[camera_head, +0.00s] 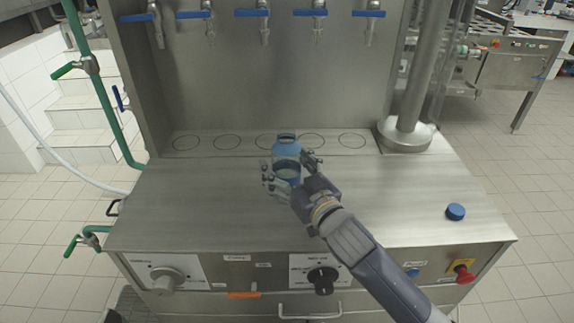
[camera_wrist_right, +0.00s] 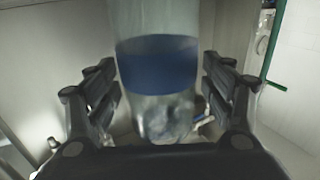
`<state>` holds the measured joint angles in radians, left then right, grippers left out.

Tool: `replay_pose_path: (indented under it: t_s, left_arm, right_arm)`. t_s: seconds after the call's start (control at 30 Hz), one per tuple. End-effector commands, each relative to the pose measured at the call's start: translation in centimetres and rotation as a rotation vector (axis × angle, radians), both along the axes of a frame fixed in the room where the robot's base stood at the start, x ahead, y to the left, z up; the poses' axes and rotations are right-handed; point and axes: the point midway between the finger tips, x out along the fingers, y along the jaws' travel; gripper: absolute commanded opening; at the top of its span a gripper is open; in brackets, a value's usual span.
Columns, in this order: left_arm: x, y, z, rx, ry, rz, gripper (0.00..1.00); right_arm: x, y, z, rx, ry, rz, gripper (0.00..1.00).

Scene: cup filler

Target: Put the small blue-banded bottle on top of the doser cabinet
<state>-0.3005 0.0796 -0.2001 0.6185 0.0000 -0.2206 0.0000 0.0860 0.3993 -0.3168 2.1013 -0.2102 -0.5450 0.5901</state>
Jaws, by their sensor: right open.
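The small bottle (camera_head: 286,150) is clear with a blue band and stands upright on the steel top of the doser cabinet (camera_head: 190,208), near its middle. In the right wrist view the bottle (camera_wrist_right: 158,62) fills the centre, its blue band between my fingers. My right gripper (camera_head: 291,174) is open, with one finger on each side of the bottle. In the right wrist view a gap shows between the bottle and the fingers on at least the right side. My left gripper is not in view.
Several blue-handled taps (camera_head: 264,14) hang on the back panel above a row of marked circles (camera_head: 227,142). A steel column (camera_head: 411,110) stands at the back right. A blue cap (camera_head: 455,211) lies on the right of the top. The left part of the top is clear.

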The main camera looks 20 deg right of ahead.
Motion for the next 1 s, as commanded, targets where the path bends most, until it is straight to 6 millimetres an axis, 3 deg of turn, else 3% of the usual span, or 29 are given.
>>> replay_pose_path:
  t_s: [0.17, 0.7, 1.0]
  left_arm:
    - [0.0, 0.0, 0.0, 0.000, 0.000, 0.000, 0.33]
    - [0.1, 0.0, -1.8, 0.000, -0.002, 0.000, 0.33]
    - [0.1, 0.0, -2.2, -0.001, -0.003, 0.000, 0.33]
  right_arm:
    - [-0.5, -0.1, 0.2, 0.000, 0.001, 0.000, 0.75]
    - [-9.5, -1.8, 0.0, 0.000, 0.001, 0.000, 0.75]
    - [-11.7, -2.3, 0.2, 0.000, 0.000, -0.001, 0.75]
